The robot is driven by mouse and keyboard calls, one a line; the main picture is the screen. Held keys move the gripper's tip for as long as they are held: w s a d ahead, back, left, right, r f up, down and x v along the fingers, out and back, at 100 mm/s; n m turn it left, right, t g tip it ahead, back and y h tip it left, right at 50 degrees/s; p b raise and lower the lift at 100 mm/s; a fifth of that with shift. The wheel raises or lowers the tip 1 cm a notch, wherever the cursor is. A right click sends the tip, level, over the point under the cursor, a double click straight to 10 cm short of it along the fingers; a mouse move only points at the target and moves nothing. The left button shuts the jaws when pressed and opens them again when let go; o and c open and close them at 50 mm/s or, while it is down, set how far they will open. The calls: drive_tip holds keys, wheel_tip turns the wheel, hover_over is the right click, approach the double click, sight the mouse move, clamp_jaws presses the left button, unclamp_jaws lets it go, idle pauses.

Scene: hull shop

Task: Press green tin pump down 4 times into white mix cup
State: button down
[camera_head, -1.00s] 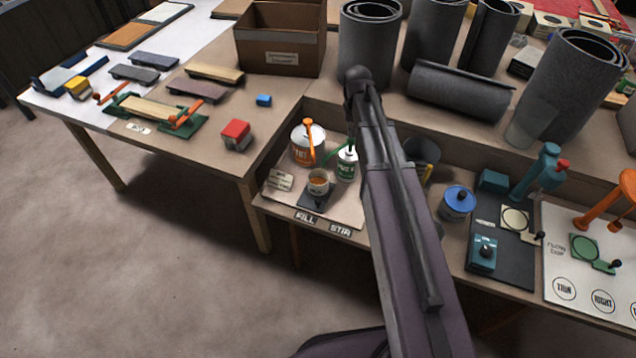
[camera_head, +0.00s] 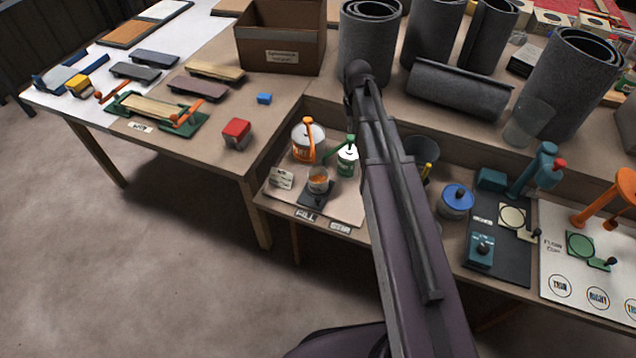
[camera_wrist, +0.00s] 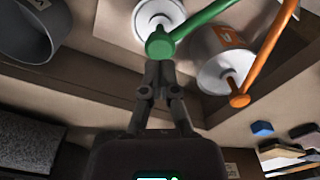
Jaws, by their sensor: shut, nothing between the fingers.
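The green tin (camera_head: 346,164) stands upright on the low shelf, with a white lid (camera_wrist: 158,14). Its green pump (camera_head: 338,150) has a spout slanting left toward the mix cup (camera_head: 318,184), which shows orange contents and sits on a dark pad. In the wrist view the round green pump head (camera_wrist: 160,44) is just beyond my fingertips. My gripper (camera_wrist: 158,68) is shut and empty, its tips at or very near the pump head; contact is unclear. In the head view my arm hides most of the gripper.
An orange tin (camera_head: 303,154) with an orange pump stands left of the green tin. A dark grey container (camera_head: 421,150) stands to its right, partly behind my arm. The upper bench holds grey rolls (camera_head: 458,90) and a cardboard box (camera_head: 281,38).

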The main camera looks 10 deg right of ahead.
drive_tip(key=shift+r, duration=0.1)
wheel_tip(320, 180, up, 6)
drive_tip(key=p, duration=0.6)
idle(0.5)
drive_tip(key=s+a+p, duration=0.1)
drive_tip(key=s+a, duration=0.2)
drive_tip(key=s, duration=1.5)
drive_tip(key=shift+s+r, duration=0.35)
drive_tip(key=shift+r, duration=0.1)
